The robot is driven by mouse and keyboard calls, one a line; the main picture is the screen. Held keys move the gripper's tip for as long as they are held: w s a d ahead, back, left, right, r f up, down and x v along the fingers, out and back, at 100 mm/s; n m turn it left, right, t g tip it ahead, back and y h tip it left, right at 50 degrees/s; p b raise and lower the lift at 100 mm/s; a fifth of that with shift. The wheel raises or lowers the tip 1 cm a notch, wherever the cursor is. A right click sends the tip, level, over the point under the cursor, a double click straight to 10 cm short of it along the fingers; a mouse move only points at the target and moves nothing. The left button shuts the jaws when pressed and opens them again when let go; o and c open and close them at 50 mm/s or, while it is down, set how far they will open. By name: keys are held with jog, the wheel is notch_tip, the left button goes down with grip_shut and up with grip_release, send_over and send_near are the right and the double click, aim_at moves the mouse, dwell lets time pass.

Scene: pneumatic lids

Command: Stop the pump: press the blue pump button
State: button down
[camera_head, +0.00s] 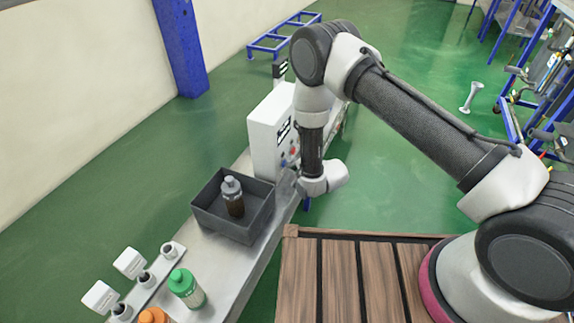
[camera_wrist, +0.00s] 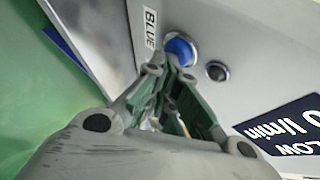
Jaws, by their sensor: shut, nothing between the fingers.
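The blue pump button (camera_wrist: 180,51) is a round blue cap in a pale ring on a grey-white panel, beside a label reading BLUE (camera_wrist: 150,27). My gripper (camera_wrist: 172,72) is shut and empty, with its fingertips at the lower edge of the button in the wrist view. They overlap the button's lower part there; I cannot tell whether they touch it. In the head view the white control box (camera_head: 265,130) stands on the bench, and my arm's end is at its front, partly hiding its lower buttons.
A small dark round fitting (camera_wrist: 217,71) and a flow display (camera_wrist: 290,128) sit right of the button. A grey bin (camera_head: 222,228) holding a dark bottle (camera_head: 234,200) stands in front of the box. A green-capped bottle (camera_head: 186,290) and white lidded fittings (camera_head: 100,298) are nearer on the bench.

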jog(key=s+d, duration=0.2)
jog(key=d, duration=0.3)
jog(key=shift+d, duration=0.4)
dwell(0.3)
